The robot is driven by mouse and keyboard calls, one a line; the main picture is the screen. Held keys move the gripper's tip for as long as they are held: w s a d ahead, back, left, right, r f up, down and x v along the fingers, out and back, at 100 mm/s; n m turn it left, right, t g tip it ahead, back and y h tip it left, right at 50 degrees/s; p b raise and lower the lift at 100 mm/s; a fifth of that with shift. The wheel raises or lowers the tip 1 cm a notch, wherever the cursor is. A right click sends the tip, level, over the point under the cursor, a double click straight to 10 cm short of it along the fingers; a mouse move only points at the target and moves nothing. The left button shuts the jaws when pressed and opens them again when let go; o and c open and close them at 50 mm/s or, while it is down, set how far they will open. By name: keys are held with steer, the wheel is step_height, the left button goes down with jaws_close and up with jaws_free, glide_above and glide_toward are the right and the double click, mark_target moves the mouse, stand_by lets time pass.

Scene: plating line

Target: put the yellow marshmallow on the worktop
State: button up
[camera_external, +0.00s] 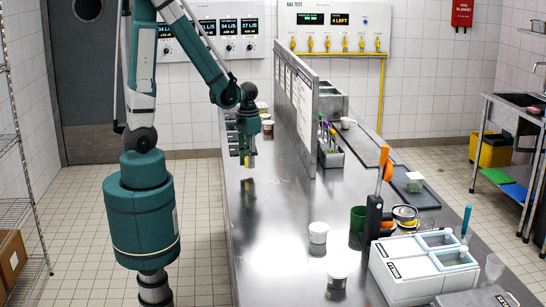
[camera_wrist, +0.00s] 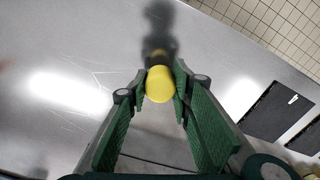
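The yellow marshmallow (camera_wrist: 160,84) sits between the two fingertips of my gripper (camera_wrist: 161,88) in the wrist view, with the green finger pads against its left and right sides. In the external view my gripper (camera_external: 248,160) points down over the left edge area of the steel worktop (camera_external: 268,225), with a small bit of yellow at its tips. The marshmallow appears held a little above the worktop, with a yellowish reflection below it. The exact gap beneath it is hard to judge.
White tubs (camera_external: 318,233) and a white container unit (camera_external: 405,268) stand at the near right. An upright panel (camera_external: 303,95) runs along the worktop's far part. Dark flat plates (camera_wrist: 273,108) lie near the edge in the wrist view. The worktop around my gripper is bare.

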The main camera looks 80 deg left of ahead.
steer(key=shift+f, duration=1.45)
steer(key=shift+f+b, duration=0.25)
steer(key=shift+b, duration=0.15)
steer(key=o, duration=0.6)
steer(key=shift+r, duration=0.1)
steer(key=shift+r+p, duration=0.2)
steer(key=shift+p, duration=0.1)
steer(key=shift+r+p, duration=0.85)
steer(key=shift+r, duration=5.1)
steer(key=shift+d+r, duration=0.1)
